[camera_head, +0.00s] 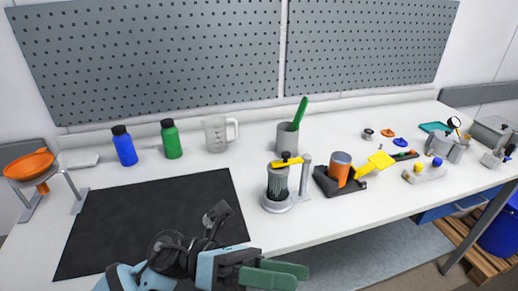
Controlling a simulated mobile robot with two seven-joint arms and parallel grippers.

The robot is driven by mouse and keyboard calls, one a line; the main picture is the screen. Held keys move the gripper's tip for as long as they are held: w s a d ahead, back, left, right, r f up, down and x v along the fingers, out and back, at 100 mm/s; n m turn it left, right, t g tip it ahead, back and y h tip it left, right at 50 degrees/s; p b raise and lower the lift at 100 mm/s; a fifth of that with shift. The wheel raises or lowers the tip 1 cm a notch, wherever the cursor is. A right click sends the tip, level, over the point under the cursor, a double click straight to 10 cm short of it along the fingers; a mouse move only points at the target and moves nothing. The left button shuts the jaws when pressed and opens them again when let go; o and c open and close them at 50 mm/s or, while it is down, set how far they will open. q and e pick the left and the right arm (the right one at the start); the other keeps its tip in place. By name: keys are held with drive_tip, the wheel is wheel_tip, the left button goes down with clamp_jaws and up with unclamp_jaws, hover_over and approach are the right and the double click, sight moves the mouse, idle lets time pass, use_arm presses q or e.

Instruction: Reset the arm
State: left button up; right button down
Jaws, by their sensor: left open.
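My left arm comes in from the lower left over the black mat (130,225). My left gripper (290,272), with green fingers, is at the bottom middle, by the front edge of the white table (345,225). Its fingers stand apart and hold nothing that I can see. The drum agitator (279,185), a clear cylinder on a grey base with a yellow top piece, stands behind and above the gripper in the picture, apart from it. My right gripper does not show.
Behind the mat stand a blue bottle (124,148), a green bottle (171,141) and a clear jug (217,134). A grey cup (287,140) holds a green tool. Right of the agitator are an orange cylinder (340,168) in a black holder and a yellow scoop (376,164). An orange funnel (28,165) stands left.

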use_arm(q)
drive_tip(key=w+a+f+n+t, duration=0.3)
drive_tip(key=w+n+t, duration=0.1)
drive_tip(key=n+t, duration=0.65)
drive_tip(key=w+a+f+n+t, duration=0.3)
drive_tip(key=n+t, duration=0.7)
drive_tip(key=n, duration=0.2)
drive_tip(key=a+f+n+t+y, duration=0.4)
drive_tip(key=a+f+n+y, duration=0.3)
drive_tip(key=f+n+y, duration=0.6)
drive_tip(key=s+a+f+n+g+y, duration=0.2)
drive_tip(key=s+a+f+n+g, duration=0.2)
drive_tip(key=s+f, duration=0.6)
drive_tip(key=s+a+f+n+g+y+p, duration=0.1)
drive_tip(key=s+a+f+n+g+y, duration=0.2)
drive_tip(key=s+a+f+n, duration=0.3)
drive_tip(key=s+f+n+g, duration=0.1)
drive_tip(key=s+f, duration=0.2)
drive_tip(key=f, duration=0.1)
drive_tip(key=shift+s+a+f+g, duration=0.2)
drive_tip(key=shift+s+f+g, duration=0.15)
drive_tip(key=shift+s, duration=0.05)
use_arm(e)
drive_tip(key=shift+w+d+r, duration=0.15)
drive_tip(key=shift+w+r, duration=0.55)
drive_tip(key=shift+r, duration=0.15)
